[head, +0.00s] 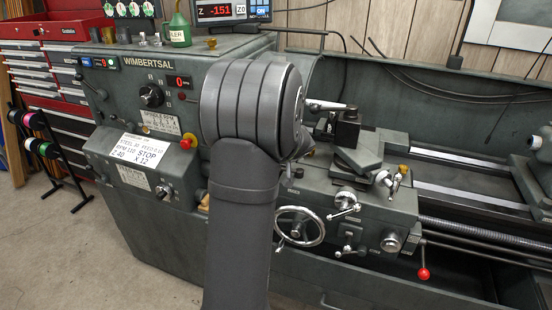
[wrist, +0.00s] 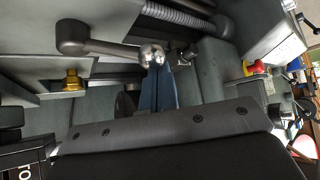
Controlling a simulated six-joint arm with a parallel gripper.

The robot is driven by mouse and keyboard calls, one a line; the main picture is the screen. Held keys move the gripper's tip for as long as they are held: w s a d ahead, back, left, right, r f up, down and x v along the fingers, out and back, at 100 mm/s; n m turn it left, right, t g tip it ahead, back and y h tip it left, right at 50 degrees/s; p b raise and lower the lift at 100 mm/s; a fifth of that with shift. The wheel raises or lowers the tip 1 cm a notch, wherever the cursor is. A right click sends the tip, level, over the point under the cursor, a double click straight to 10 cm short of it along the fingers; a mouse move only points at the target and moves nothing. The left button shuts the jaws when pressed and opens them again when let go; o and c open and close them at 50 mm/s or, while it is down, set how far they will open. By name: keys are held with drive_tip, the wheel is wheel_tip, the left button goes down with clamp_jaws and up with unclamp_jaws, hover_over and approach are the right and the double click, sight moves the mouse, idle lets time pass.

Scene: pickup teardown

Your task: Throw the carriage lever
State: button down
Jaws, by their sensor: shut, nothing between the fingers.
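In the wrist view a grey lever (wrist: 108,47) runs right from a round hub to a shiny metal ball. My gripper (wrist: 165,72) is shut with nothing between its blue-grey fingers. Its tips are right at the ball end; I cannot tell whether they touch it. In the head view my own arm hides the gripper. The carriage (head: 352,213) stands right of my arm, with a handwheel (head: 300,227) and several small handles. A lever with a red ball (head: 423,273) hangs down at its right. I cannot tell which handle the task names.
A tool post (head: 345,128) with a silver handle stands above the carriage. The headstock (head: 140,75) is at the left, with a red emergency button (head: 188,142), also visible in the wrist view (wrist: 256,67). A brass fitting (wrist: 72,80) sits below the lever hub. Bed rails (head: 470,185) extend right.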

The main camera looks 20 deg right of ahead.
drive_tip(key=s+n+y, duration=0.2)
drive_tip(key=n, duration=0.1)
drive_tip(key=shift+s+a+n+y, duration=0.15)
drive_tip(key=shift+s+n+y, duration=0.15)
drive_tip(key=shift+y, duration=0.1)
drive_tip(key=shift+s+n+g+y, duration=0.7)
drive_tip(key=shift+s+n+y, duration=0.3)
drive_tip(key=shift+s+n, duration=0.4)
drive_tip(key=shift+d, duration=0.2)
drive_tip(key=w+a, duration=0.3)
drive_tip(key=w, duration=0.1)
drive_tip(key=v, duration=1.1)
drive_tip(key=shift+d, duration=0.3)
drive_tip(key=shift+w, duration=0.1)
